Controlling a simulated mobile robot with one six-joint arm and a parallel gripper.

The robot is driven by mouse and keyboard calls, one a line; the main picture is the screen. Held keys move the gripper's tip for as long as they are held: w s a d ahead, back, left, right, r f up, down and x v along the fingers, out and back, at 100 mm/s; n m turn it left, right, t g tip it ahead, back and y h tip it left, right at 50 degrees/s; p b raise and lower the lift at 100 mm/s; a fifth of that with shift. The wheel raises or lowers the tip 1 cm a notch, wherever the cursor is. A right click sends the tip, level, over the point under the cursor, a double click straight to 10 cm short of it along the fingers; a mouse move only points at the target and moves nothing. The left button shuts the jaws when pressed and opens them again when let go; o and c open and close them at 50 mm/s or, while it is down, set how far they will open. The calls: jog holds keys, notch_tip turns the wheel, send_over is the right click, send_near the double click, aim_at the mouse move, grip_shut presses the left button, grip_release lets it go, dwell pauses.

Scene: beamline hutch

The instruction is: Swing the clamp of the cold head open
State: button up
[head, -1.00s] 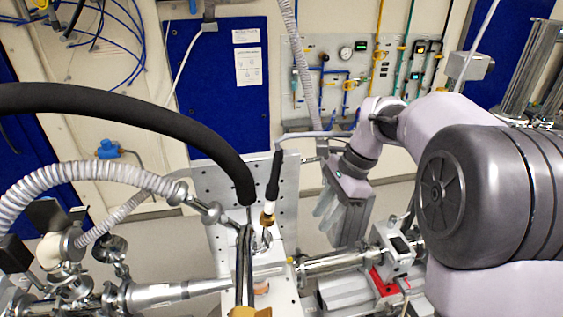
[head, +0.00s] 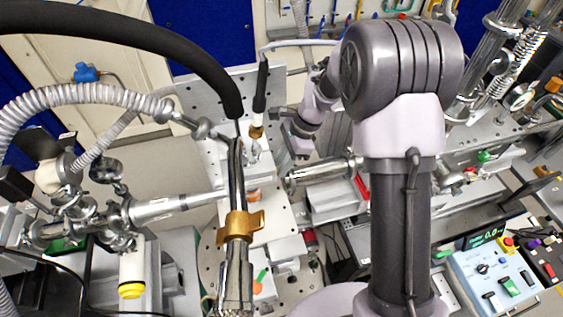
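A brass clamp (head: 241,226) with a tab pointing right sits around a steel tube (head: 234,175) in the lower middle of the head view. I take this to be the cold head and its clamp. The clamp looks closed around the tube. My gripper (head: 298,142) is up and to the right of the clamp, well apart from it, beside the perforated grey plate. It is small and partly hidden behind my arm, so I cannot see whether its fingers are open or anything is between them.
A thick black hose (head: 130,38) arches in from the left to the tube. A black nozzle (head: 260,90) with a brass tip hangs beside it. Steel vacuum parts (head: 150,208) crowd the left. A beam pipe (head: 320,172) lies right of the tube. A blue control box (head: 490,280) stands lower right.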

jog(key=shift+w+f, duration=0.1)
grip_shut()
jog(key=s+m+t+b, duration=0.1)
jog(key=s+m+b, duration=0.2)
jog(key=s, duration=0.1)
jog(key=shift+b, duration=0.4)
grip_release()
jog(key=shift+d, duration=0.1)
jog(key=p+v, duration=0.1)
jog(key=v, duration=1.6)
jog(key=shift+s+r, duration=0.2)
